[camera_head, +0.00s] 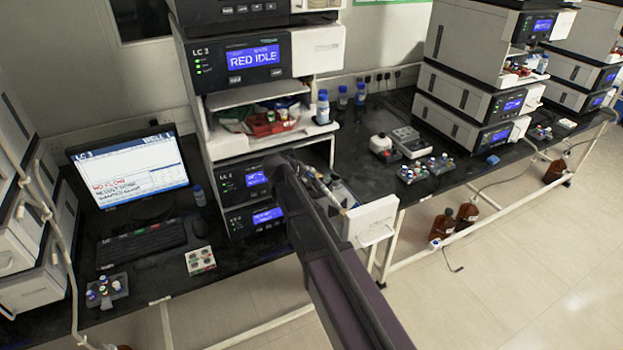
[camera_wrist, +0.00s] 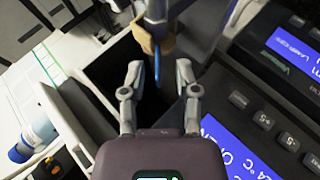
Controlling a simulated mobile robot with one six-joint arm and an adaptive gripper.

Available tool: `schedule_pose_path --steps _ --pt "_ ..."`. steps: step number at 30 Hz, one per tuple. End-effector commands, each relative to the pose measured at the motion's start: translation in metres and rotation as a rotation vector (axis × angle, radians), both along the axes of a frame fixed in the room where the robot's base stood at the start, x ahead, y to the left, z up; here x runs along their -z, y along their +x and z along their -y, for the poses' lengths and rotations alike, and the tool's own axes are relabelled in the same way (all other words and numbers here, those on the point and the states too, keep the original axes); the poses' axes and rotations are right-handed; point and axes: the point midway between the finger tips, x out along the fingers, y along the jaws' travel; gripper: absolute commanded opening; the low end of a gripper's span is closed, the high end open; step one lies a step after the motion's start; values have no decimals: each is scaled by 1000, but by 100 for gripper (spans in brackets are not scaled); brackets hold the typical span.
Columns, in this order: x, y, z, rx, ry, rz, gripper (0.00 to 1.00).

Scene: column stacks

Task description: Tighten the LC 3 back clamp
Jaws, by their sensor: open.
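The LC 3 stack (camera_head: 220,54) stands left of centre in the head view. In the wrist view a tan clamp-like ring (camera_wrist: 147,38) wraps a grey upright column (camera_wrist: 156,14) at the top centre; I cannot tell if it is the back clamp. A thin blue tube (camera_wrist: 157,66) hangs below it. My gripper (camera_wrist: 160,78) is open and empty, its fingers spread either side of the blue tube, just short of the ring. In the head view my arm hides most of the gripper and the clamps.
A dark open compartment (camera_wrist: 103,75) lies left of the fingers. A panel with buttons and a lit blue display (camera_wrist: 232,150) is close on the right. A monitor (camera_head: 130,168) stands at left.

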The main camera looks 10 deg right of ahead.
Motion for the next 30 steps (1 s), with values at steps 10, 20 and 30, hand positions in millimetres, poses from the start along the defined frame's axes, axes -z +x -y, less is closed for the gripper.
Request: schedule_pose_path --steps 10,20,30 --pt "-4 1 3 0 48 -17 41" --pt "-10 3 9 2 187 -62 41" --pt "-13 5 15 2 348 -113 41"
